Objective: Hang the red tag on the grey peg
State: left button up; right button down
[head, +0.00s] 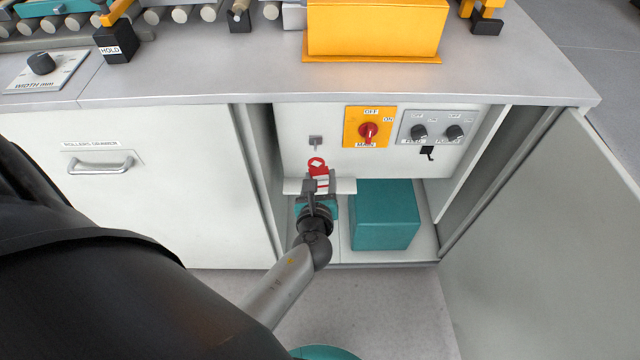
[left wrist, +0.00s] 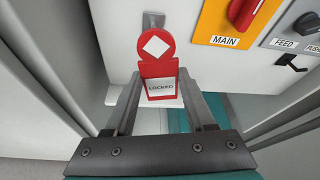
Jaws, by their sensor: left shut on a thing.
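The red tag (head: 319,171) has a rounded top with a white diamond and a white label reading LOCKED. It also shows in the left wrist view (left wrist: 157,68). My left gripper (head: 318,188) is shut on the tag's lower part and holds it upright, rounded end away from the gripper. The grey peg (head: 316,141) is on the white panel inside the open cabinet. In the left wrist view the peg (left wrist: 153,20) shows just above the tag's top, partly hidden by it. The tag looks apart from the peg; the depth between them is unclear. My right gripper is out of view.
Right of the peg are the red MAIN switch (head: 368,131) on a yellow plate and the FEED knob (head: 418,131). A white ledge (head: 345,186) is below the panel. A teal box (head: 384,215) stands below. An open door (head: 560,230) bounds the right.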

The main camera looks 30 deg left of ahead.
pick_arm(q)
jog(key=shift+w+a+f+b, duration=0.15)
jog(key=shift+w+a, duration=0.3)
jog(key=shift+w, duration=0.3)
jog(key=shift+w+a+b, duration=0.1)
jog(key=shift+w+a, duration=0.35)
jog(key=shift+w, duration=0.25)
jog(key=shift+w+a+f+b, duration=0.15)
jog(key=shift+w+a, duration=0.3)
jog(key=shift+w, duration=0.3)
jog(key=shift+w+a+f+b, duration=0.3)
jog(key=shift+w+f, duration=0.1)
jog(key=shift+w, duration=0.05)
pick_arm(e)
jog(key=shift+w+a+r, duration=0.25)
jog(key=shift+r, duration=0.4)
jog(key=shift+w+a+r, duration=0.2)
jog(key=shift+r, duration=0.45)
pick_arm(q)
jog(key=o, duration=1.4)
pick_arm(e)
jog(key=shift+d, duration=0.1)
